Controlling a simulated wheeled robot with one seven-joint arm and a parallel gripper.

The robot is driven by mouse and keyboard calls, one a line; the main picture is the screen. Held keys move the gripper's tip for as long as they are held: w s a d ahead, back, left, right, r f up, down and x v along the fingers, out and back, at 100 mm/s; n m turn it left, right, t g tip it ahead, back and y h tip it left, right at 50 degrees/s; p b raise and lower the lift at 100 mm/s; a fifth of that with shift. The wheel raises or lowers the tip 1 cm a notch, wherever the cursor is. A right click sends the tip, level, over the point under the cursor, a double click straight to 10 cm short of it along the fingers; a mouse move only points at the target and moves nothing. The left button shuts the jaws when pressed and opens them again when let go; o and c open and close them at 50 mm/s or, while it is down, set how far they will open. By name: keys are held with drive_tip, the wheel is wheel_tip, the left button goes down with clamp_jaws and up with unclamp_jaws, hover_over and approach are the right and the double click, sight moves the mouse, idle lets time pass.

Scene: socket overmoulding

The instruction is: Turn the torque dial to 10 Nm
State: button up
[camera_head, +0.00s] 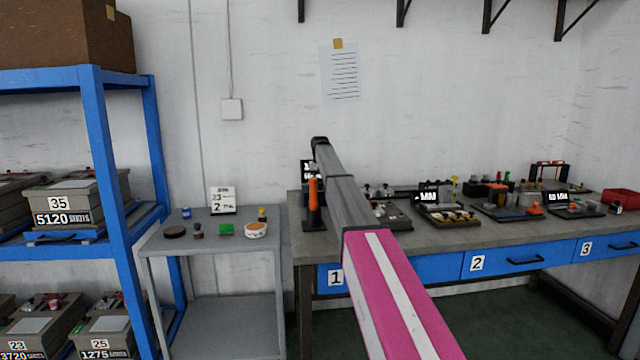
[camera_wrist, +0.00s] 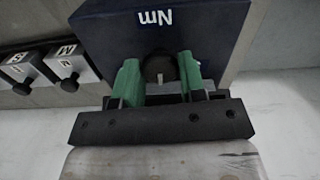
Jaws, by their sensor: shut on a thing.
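In the wrist view, a dark blue box (camera_wrist: 165,30) carries the white letters "Nm", which appear upside down. A round black dial (camera_wrist: 157,66) with a pale pointer mark sits on its face below the letters. My gripper (camera_wrist: 160,78) has green fingers on both sides of the dial, closed on it. The pointer mark lies roughly upright in the wrist view. No number scale is readable around the dial, so I cannot tell its value. In the head view, my arm reaches over the workbench, and the dial and fingers are not clearly visible.
In the wrist view, white blocks (camera_wrist: 70,62) with letters and black knobs stand at left. In the head view, the grey workbench (camera_head: 445,239) holds several trays and tools. An orange-handled tool (camera_head: 313,195) stands left of my arm. A grey side table (camera_head: 180,242) and blue shelf (camera_head: 110,170) are at left.

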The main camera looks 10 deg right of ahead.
drive_tip(key=shift+n, duration=0.3)
drive_tip(key=o, duration=0.9)
wheel_tip(320, 180, up, 11)
drive_tip(key=shift+f, duration=0.1)
idle(0.5)
